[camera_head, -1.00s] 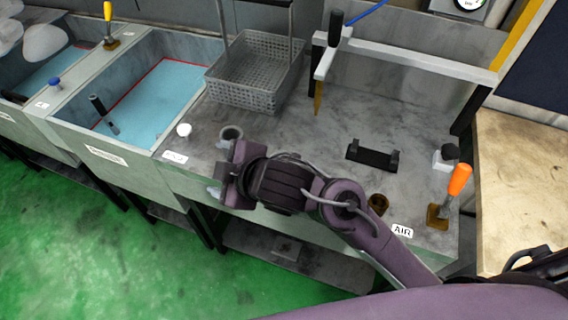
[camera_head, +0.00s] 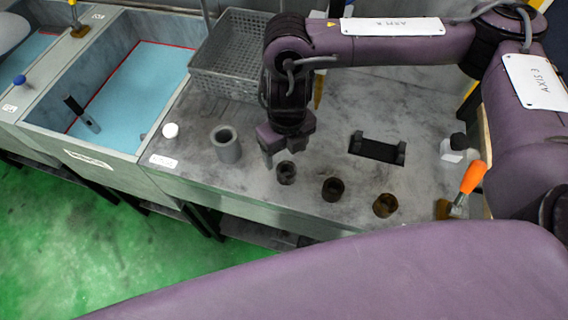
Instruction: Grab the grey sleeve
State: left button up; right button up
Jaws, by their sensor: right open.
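The grey sleeve (camera_head: 226,145) stands upright on the grey worktop (camera_head: 420,125), left of centre. Its round open top faces up and nothing touches it. My right gripper (camera_head: 284,148) points down, to the right of the sleeve and apart from it. It is open, and I see nothing between its fingers. My left gripper is out of view.
A small dark ring (camera_head: 287,172) is just below my right gripper. Two brown rings (camera_head: 333,189) (camera_head: 385,205) stand further right. Blue-floored basins (camera_head: 135,90) lie left.

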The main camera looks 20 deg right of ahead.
aim_at(286, 169)
jog(key=shift+d+f, duration=0.2)
jog(key=shift+f, duration=0.25)
jog(key=f, duration=0.3)
jog(key=s+f, duration=0.1)
jog(key=f, duration=0.1)
jog(key=shift+a+f, duration=0.25)
jog(key=shift+f, duration=0.05)
jog(key=shift+w+f, duration=0.1)
jog(key=shift+f, duration=0.4)
jog(key=shift+c, duration=0.4)
jog(key=shift+r, duration=0.1)
jog(key=c, duration=1.3)
